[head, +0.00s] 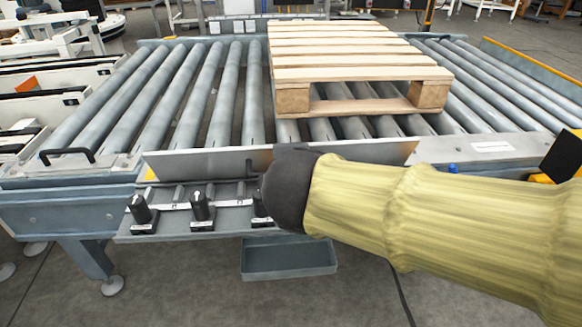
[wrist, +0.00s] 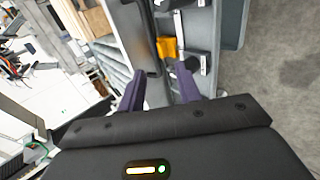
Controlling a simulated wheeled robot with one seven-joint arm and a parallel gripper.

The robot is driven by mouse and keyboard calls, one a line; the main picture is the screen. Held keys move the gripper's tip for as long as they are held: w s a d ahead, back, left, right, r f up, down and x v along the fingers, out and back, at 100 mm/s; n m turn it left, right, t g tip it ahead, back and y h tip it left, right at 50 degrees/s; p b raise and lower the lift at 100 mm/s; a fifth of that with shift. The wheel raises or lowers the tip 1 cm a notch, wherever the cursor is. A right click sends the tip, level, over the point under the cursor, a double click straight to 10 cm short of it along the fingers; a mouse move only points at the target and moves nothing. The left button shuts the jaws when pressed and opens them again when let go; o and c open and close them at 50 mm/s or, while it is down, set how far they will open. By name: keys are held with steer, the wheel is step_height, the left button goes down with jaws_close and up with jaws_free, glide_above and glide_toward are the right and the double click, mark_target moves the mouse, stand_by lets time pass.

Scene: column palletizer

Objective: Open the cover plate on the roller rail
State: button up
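The cover plate (head: 215,162) is a long grey metal panel along the front rail of the roller conveyor. It stands tilted up on its long edge, and black control knobs (head: 200,207) on the rail in front of it are exposed. A thin dark bar, perhaps its handle, shows beside my gripper. My gripper (wrist: 160,84) is at the plate's middle; in the head view its black wrist and yellow sleeve hide its fingers and part of the plate. In the wrist view the two purple fingers are apart with nothing clearly between them, the left one close to the plate (wrist: 146,35).
A wooden pallet (head: 345,74) rests on the grey rollers (head: 185,95) behind the plate. A black handle (head: 68,157) sits on the rail at left. A grey tray (head: 289,260) hangs below the rail. A yellow part (wrist: 166,47) lies beyond my fingers. Floor in front is clear.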

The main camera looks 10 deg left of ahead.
steer(key=p+v, duration=0.2)
steer(key=v, duration=0.3)
steer(key=shift+s+r, duration=0.2)
steer(key=shift+w+d, duration=0.1)
steer(key=w+d+f+m+g+h+p, duration=0.1)
steer(key=d+f+m+g+h+p, duration=0.15)
steer(key=d+f+m+p, duration=0.6)
steer(key=w+d+f+m+g+h+p, duration=0.1)
steer(key=d+m+g+p, duration=0.3)
steer(key=d+m, duration=1.05)
step_height(320, 180, up, 38)
steer(key=d+n+p, duration=0.1)
steer(key=p, duration=3.7)
steer(key=shift+w+f, duration=0.15)
steer(key=shift+w, duration=0.05)
